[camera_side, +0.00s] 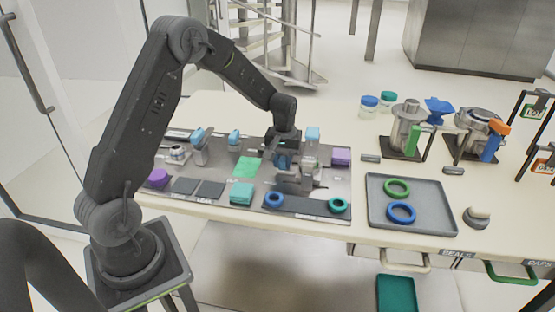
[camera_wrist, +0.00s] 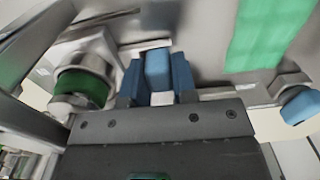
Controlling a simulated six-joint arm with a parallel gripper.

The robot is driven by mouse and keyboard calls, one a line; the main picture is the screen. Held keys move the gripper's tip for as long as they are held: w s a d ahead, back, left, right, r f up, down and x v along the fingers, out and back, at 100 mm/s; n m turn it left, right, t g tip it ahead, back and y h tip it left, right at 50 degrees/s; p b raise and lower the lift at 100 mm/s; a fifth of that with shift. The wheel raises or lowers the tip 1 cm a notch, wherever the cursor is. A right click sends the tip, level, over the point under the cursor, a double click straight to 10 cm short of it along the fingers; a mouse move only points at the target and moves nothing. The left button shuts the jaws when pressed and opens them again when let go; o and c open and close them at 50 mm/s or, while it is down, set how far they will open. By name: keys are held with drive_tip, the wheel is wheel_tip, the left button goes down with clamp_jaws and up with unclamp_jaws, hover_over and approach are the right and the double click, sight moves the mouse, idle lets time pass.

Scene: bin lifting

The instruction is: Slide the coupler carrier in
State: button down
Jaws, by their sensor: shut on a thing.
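My gripper (camera_side: 284,160) points down over the right part of the dark work mat in the side view. In the wrist view its two dark blue fingers (camera_wrist: 158,82) are shut on a light blue block-shaped handle (camera_wrist: 158,66), which I take to be the coupler carrier's. The carrier's body below the handle is mostly hidden by the gripper. A metal cylinder with a green band (camera_wrist: 82,88) sits close to the left of the fingers. A grey metal fixture (camera_side: 296,180) stands just right of and in front of my gripper. I cannot tell how far the carrier sits in it.
Another light blue handle (camera_side: 312,134) stands right of my gripper. Two more are at left (camera_side: 197,136) (camera_side: 234,138). A green square (camera_side: 246,167), teal block (camera_side: 241,193) and purple block (camera_side: 341,156) lie around. A grey tray (camera_side: 425,220) holds green and blue rings.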

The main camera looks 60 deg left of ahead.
drive_tip(key=shift+w+d, duration=0.2)
drive_tip(key=shift+w, duration=0.05)
drive_tip(key=c, duration=1.3)
unclamp_jaws()
drive_tip(key=o, duration=0.4)
drive_tip(key=shift+r, duration=6.95)
